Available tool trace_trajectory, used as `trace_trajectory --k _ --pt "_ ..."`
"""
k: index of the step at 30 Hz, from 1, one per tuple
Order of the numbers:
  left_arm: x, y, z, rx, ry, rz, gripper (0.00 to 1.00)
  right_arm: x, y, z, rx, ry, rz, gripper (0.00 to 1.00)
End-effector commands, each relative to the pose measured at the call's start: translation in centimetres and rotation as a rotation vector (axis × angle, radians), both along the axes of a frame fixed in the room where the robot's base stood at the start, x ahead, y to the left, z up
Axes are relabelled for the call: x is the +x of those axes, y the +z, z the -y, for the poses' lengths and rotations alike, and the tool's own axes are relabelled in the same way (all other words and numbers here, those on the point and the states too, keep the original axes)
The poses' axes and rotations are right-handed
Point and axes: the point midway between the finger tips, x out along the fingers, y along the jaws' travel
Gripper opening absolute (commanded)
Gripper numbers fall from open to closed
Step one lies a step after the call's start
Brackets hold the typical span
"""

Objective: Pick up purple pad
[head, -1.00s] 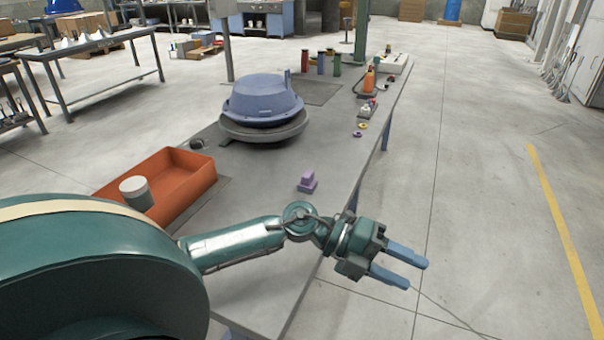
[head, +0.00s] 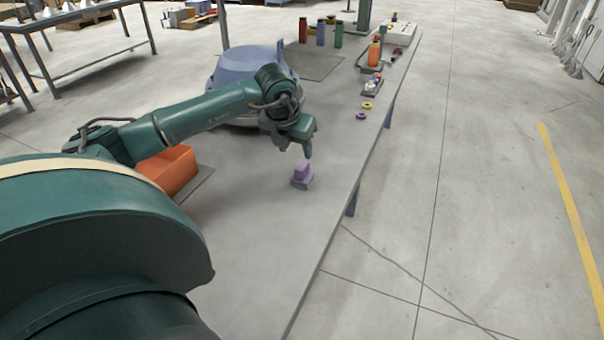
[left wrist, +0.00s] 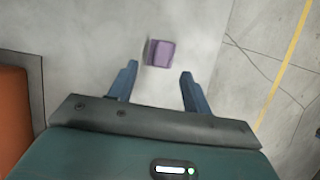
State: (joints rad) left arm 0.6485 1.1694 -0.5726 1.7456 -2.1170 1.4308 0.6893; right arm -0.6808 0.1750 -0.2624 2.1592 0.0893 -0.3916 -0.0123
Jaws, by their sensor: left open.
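The purple pad (head: 302,174) sits on the grey table near its right edge. It is a small block with a wider base. It also shows in the left wrist view (left wrist: 160,53), just beyond the fingertips and between their lines. My left gripper (head: 307,152) points down above the pad, apart from it, and its blue fingers are partly hidden in the head view. In the left wrist view the fingers (left wrist: 157,75) are spread and empty. My right gripper is not in view.
The orange bin (head: 172,170) is partly behind my left arm. A blue domed hood (head: 228,72) stands behind the gripper. The table around the pad is clear.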

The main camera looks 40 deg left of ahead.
Motion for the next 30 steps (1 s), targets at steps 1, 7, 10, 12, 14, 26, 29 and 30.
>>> trace_trajectory --k 1,7,10,12,14,26,29,30 --pt "0.3 -1.0 -0.1 -0.001 0.000 -0.004 0.49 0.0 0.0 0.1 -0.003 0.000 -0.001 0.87" --pt "1.2 -3.0 -0.3 -0.001 0.000 -0.001 0.49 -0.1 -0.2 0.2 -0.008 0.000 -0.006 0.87" --pt "1.4 -3.5 -0.3 -0.001 -0.003 -0.001 0.49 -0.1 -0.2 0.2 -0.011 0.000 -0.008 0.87" --pt "1.7 -4.3 -0.2 -0.003 -0.002 -0.003 0.49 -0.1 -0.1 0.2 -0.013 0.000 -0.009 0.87" --pt "2.0 -5.1 -0.2 -0.003 -0.002 -0.003 0.49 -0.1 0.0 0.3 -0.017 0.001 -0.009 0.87" --pt "3.2 -8.1 -0.5 -0.001 -0.003 0.000 0.49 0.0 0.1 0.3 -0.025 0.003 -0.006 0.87" --pt "3.2 -8.1 -0.5 -0.001 -0.003 0.000 0.49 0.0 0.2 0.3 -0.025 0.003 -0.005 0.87" --pt "3.2 -8.1 -0.5 -0.001 -0.003 0.000 0.46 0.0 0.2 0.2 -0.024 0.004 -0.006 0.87"
